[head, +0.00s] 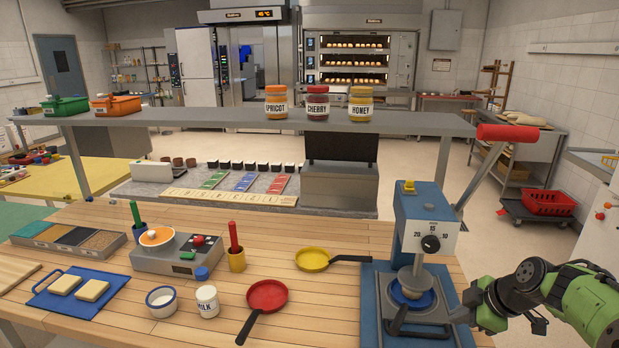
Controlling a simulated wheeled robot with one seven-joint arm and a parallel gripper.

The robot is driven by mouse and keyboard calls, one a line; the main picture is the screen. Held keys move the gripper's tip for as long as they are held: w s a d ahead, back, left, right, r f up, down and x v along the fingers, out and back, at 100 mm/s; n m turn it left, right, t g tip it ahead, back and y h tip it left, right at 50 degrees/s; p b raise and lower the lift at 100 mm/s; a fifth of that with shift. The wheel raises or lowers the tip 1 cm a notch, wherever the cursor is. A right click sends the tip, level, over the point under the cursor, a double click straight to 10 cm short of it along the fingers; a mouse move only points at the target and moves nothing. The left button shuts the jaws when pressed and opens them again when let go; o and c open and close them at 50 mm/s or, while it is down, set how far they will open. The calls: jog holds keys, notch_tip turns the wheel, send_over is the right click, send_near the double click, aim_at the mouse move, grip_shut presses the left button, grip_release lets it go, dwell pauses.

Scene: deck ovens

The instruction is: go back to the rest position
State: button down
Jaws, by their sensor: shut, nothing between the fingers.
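My gripper (459,315) is at the lower right of the head view, at the end of my green and black arm. It is beside the right edge of the blue-based press (428,215) with the red lever handle. Its fingers are small and partly hidden, and nothing shows held in them. A blue pan (412,293) sits in the press under its metal cup, with its handle toward the front. I cannot tell whether my gripper touches the press base.
A red pan (267,296), yellow pan (313,259), milk jar (207,301) and white bowl (161,302) stand on the wooden table. A mixing device (178,252) and blue tray (72,306) are left. Jars line the shelf (215,119) behind.

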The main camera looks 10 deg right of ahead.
jog(key=s+a+r+m+g+h, duration=0.1)
jog(key=s+a+r+m, duration=0.2)
jog(key=a, duration=0.5)
jog(key=s+a+r+m+g+h, duration=0.15)
jog(key=s+a+r, duration=0.25)
jog(key=a, duration=0.5)
jog(key=s+a+r+m+t, duration=0.1)
jog(key=s+a+m, duration=0.2)
jog(key=s, duration=0.5)
jog(key=s+a+r+m+t, duration=0.1)
jog(key=s+a+m, duration=0.2)
jog(key=s+m, duration=0.2)
jog(key=s+p, duration=0.1)
jog(key=s, duration=0.2)
jog(key=shift+a, duration=0.2)
